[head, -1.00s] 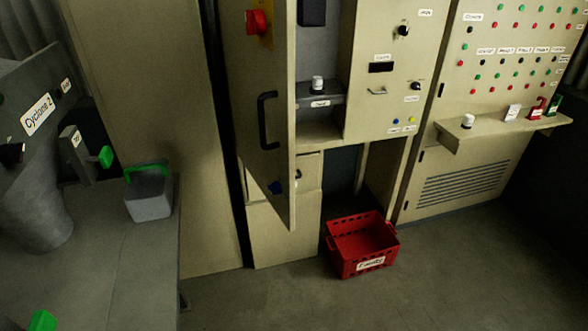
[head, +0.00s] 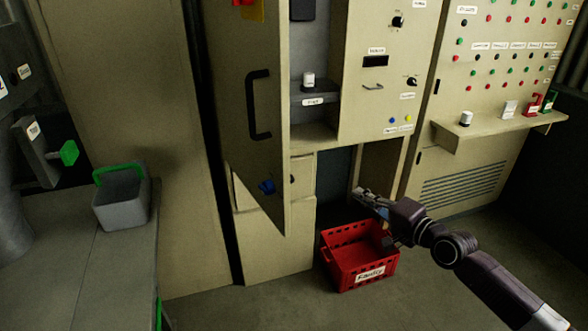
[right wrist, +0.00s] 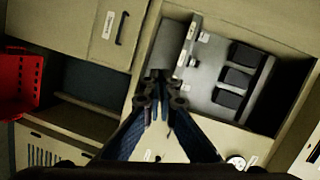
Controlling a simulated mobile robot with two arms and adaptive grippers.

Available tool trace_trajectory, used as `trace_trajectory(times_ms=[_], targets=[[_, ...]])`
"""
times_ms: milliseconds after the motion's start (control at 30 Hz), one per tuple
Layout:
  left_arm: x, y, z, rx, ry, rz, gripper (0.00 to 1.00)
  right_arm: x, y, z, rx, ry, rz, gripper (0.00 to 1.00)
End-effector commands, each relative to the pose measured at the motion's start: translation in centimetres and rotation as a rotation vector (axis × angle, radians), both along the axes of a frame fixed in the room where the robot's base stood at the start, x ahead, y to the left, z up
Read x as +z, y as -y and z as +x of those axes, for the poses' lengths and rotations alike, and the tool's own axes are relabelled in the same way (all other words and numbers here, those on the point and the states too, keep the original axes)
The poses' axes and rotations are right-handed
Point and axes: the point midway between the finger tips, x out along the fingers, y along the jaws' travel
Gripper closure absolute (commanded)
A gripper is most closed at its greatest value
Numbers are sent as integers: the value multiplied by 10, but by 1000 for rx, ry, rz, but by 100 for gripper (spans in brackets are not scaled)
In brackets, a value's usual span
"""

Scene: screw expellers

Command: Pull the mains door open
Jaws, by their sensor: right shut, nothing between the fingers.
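The mains door (head: 247,110) is a tall beige panel in the head view. It stands swung out from its cabinet, with a black bar handle (head: 258,104) on its face, a red knob (head: 242,3) at the top and a blue knob (head: 266,187) low down. My right gripper (head: 358,193) is right of the door and apart from it, above the red crate. Its fingers also show in the right wrist view (right wrist: 158,90), closed together and empty, in front of an open compartment with dark blocks. My left gripper is not in view.
A red crate (head: 330,262) stands on the floor below my right gripper. A shelf inside the cabinet (head: 318,96) holds a white-capped item. A grey bench (head: 125,255) with a grey basket (head: 122,203) is at left. A control panel (head: 503,60) with a ledge is at right.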

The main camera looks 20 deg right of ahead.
Motion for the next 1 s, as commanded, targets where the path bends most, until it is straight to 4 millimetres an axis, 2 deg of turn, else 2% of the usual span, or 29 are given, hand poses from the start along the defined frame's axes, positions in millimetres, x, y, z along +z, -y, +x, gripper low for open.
trace_trajectory(times_ms=[33,100,200,300,433,567,1000], targets=[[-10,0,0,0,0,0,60,29,-18,-3,46,31,57,100],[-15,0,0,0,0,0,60,65,-41,-10,100,51,139,100],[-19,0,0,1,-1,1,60,98,-66,-21,162,59,221,100],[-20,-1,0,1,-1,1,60,114,-79,-28,194,58,263,100],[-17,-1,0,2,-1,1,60,121,-83,-27,203,60,278,100],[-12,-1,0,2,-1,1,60,123,-87,-17,201,62,280,100],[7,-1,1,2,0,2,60,123,-118,38,202,62,276,100]])
